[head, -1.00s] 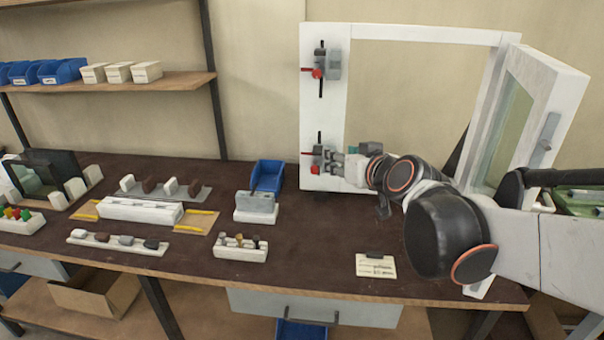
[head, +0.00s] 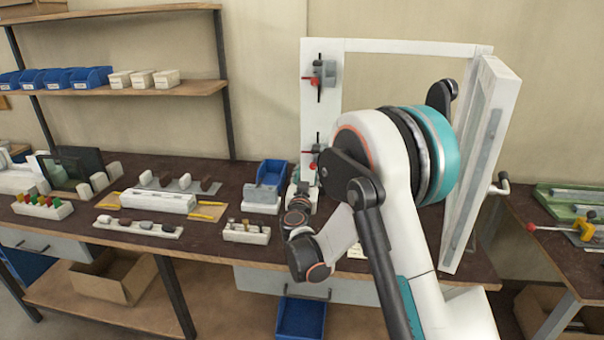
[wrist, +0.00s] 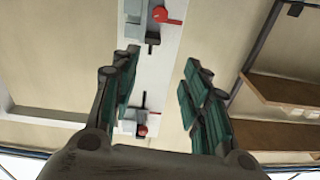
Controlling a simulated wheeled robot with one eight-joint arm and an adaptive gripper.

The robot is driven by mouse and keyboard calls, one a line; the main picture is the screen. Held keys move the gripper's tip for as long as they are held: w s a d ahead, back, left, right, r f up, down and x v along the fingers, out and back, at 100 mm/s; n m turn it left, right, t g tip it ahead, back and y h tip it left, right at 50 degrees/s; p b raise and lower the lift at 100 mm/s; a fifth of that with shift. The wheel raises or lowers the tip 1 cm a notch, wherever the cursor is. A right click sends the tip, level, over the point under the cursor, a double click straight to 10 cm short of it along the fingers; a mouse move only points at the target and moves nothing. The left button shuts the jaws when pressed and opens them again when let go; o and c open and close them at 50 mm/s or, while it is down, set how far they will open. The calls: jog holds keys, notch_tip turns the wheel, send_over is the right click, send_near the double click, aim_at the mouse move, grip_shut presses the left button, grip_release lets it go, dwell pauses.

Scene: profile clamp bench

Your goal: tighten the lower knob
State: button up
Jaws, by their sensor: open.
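A white frame post carries two small grey clamps with black rods. The lower clamp has a red knob (head: 313,165), partly crowded by my arm in the head view. In the wrist view, which looks upside down, the lower clamp's red knob (wrist: 163,15) is near the top edge, beyond the fingertips. The upper red knob (head: 312,80) is clear in the head view and appears smaller low in the wrist view (wrist: 142,130). My gripper (wrist: 161,58) is open, with nothing between its teal-padded fingers. It is below the lower knob and apart from it.
The hinged white panel (head: 475,165) stands open at the right, with my arm in front of the frame. A blue bin (head: 271,173) and a grey block on a white base (head: 262,198) stand left of my gripper. Several part holders cover the bench's left side.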

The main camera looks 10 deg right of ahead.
aim_at(313, 167)
notch_tip(313, 167, down, 4)
jog(key=shift+m+g+h, duration=0.3)
jog(key=shift+h, duration=0.1)
jog(key=b+x, duration=0.3)
jog(key=x, duration=1)
grip_shut()
